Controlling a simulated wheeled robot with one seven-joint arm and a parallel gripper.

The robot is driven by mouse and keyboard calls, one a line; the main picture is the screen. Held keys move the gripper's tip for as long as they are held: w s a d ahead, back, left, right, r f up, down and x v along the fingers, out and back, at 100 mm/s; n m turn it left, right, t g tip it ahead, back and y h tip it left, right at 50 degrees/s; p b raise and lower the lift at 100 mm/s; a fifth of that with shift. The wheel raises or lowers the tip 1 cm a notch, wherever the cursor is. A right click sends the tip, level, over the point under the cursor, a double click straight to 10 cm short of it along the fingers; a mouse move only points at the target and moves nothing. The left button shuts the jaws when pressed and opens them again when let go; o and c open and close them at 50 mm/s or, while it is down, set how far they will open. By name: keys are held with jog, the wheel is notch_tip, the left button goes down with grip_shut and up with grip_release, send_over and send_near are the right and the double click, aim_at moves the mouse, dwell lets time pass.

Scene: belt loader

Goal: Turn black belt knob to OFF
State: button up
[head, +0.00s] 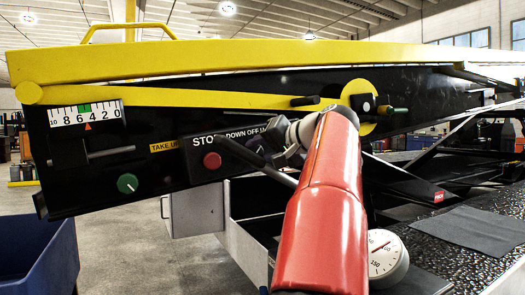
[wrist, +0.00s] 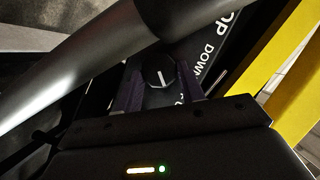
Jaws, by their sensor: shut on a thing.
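The black belt knob (wrist: 152,75) shows in the wrist view as a dark round knob with a short white pointer line standing nearly upright in the picture. My gripper (wrist: 160,82) has a finger on each side of it and is shut on it. In the head view my gripper (head: 262,150) is at the control panel (head: 233,133), and my arm and gripper hide the knob. The panel reads STOP, DOWN, OFF and a partly hidden label. In the wrist view DOWN shows, but OFF is mostly covered by a finger. I cannot tell which label the pointer meets.
A red stop button (head: 212,160) sits just left of my gripper on the panel. A green knob (head: 127,183) is further left, below a scale (head: 86,115). A yellow rail (head: 200,60) runs above. A white dial (head: 387,258) is at lower right.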

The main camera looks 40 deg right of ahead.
jog(key=shift+a+r+n+g+h, duration=0.15)
jog(key=shift+n+g+h, duration=0.15)
jog(key=shift+n+h, duration=0.5)
jog(key=shift+a+n+g+h, duration=0.15)
jog(key=shift+n+h, duration=0.25)
jog(key=shift+n, duration=0.45)
jog(key=shift+a+n+g+h, duration=0.1)
jog(key=shift+n+g+h, duration=0.25)
jog(key=shift+n, duration=0.5)
jog(key=o, duration=1)
jog(key=shift+c, duration=0.2)
jog(key=shift+v, duration=3.85)
